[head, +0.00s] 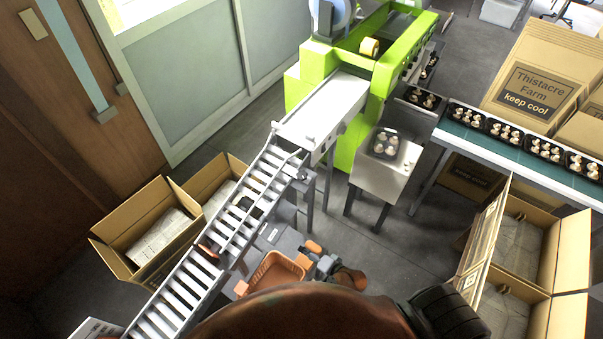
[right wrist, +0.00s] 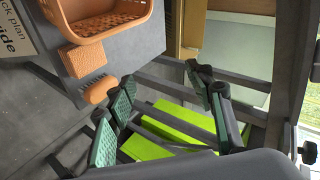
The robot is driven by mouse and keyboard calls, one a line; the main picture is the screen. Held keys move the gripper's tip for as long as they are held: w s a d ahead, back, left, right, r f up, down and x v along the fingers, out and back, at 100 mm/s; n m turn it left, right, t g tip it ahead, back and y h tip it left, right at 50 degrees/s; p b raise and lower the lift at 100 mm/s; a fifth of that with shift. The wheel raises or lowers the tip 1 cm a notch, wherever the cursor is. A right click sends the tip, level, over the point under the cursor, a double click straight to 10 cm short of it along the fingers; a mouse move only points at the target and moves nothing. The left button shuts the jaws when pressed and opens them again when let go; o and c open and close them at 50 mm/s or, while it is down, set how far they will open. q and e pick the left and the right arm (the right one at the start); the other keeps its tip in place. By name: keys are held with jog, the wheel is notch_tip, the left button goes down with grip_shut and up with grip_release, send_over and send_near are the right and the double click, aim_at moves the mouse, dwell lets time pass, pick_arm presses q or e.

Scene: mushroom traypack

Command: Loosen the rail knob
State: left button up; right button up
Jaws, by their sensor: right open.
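A small black knob (right wrist: 309,153) shows at the right edge of the right wrist view, beside a dark frame bar. In the head view, a small dark fitting (head: 302,176) sits by the side of the roller conveyor (head: 184,300); I cannot tell whether it is the same knob. My right gripper (right wrist: 167,84) is open, with green-padded fingers spread and nothing between them. The knob is right of both fingers and apart from them. The right gripper is hard to make out in the head view. My left gripper is not in view.
An orange basket (right wrist: 108,16) sits on a grey stand beside an orange sponge (right wrist: 83,57). Open cardboard boxes (head: 143,222) stand left of the conveyor. A green machine (head: 312,85) is at its far end. Mushroom trays line a belt (head: 480,142) at right.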

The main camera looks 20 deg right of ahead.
aim_at(303, 179)
jog(key=w+a+r+m+t+y, duration=0.15)
jog(key=w+r, duration=0.25)
jog(key=r, duration=0.7)
jog(key=w+a+r+m+t+y, duration=0.1)
jog(key=w+a+r+m+t, duration=0.25)
jog(key=r, duration=0.75)
jog(key=w+d+r+m+t+h, duration=0.1)
jog(key=m, duration=0.2)
jog(key=w+d+r+m+h, duration=0.1)
jog(key=w+d+m, duration=0.1)
jog(key=m, duration=0.1)
jog(key=w+d+r+m+t+h, duration=0.1)
jog(key=w+m+h, duration=0.1)
jog(key=shift+d+r+m+t+p, duration=0.25)
jog(key=shift+r+m+t+p, duration=0.05)
jog(key=shift+r+m, duration=0.1)
jog(key=w+d+m+h, duration=0.1)
jog(key=d+m+h, duration=0.1)
jog(key=m, duration=0.2)
jog(key=w+d+f+m+h, duration=0.1)
jog(key=d+m+h, duration=0.1)
jog(key=m, duration=0.2)
jog(key=w+d+m+h, duration=0.1)
jog(key=d+m+h, duration=0.1)
jog(key=m, duration=0.2)
jog(key=shift+w+d+f, duration=0.2)
jog(key=shift+f, duration=0.05)
jog(key=x, duration=0.7)
jog(key=shift+f, duration=0.25)
jog(key=shift+c, duration=0.5)
